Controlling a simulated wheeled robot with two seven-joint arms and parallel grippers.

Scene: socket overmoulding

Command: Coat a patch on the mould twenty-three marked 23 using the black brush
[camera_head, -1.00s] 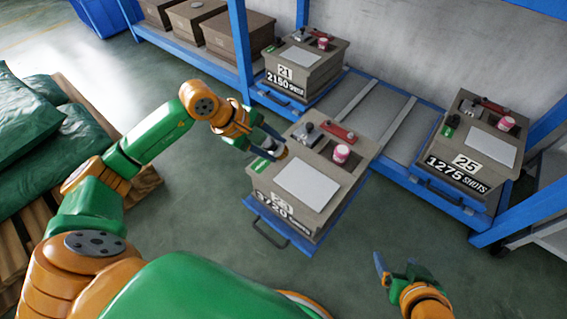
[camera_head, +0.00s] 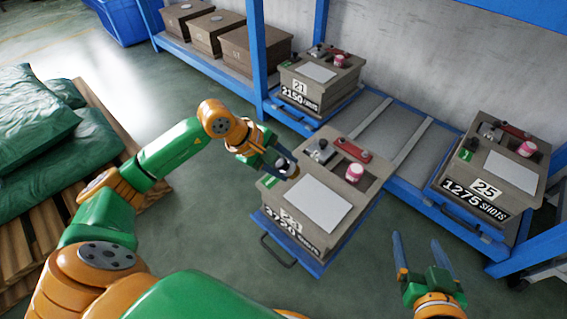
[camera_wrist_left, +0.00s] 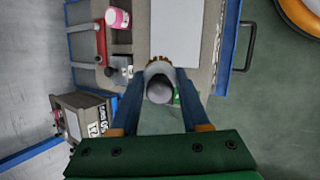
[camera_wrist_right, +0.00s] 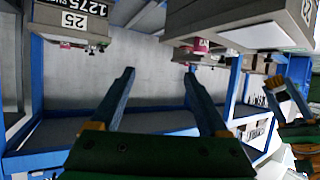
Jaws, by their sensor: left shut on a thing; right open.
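The middle mould (camera_head: 272,211) stands on a pulled-out blue shelf. Its number plate (camera_head: 291,219) looks like 23 but is blurred; the count below reads about 2720 shots. A pale rectangular plate (camera_head: 318,204) covers part of its top. My left gripper (camera_head: 284,165) is over the mould's left edge, shut on a round-ended grey piece with a tan fringe (camera_wrist_left: 160,90), which looks like the brush. Its colour and lower end are unclear, and I cannot tell whether it touches the mould. My right gripper (camera_head: 416,240) is open and empty, right of the mould.
On the middle mould are a pink-white pot (camera_head: 354,173), a red-handled tool (camera_head: 357,151) and a grey metal block (camera_head: 321,151). Mould 21 (camera_head: 320,75) stands behind, mould 25 (camera_head: 490,170) to the right. Blue rack posts (camera_head: 257,50) rise behind. Floor in front is free.

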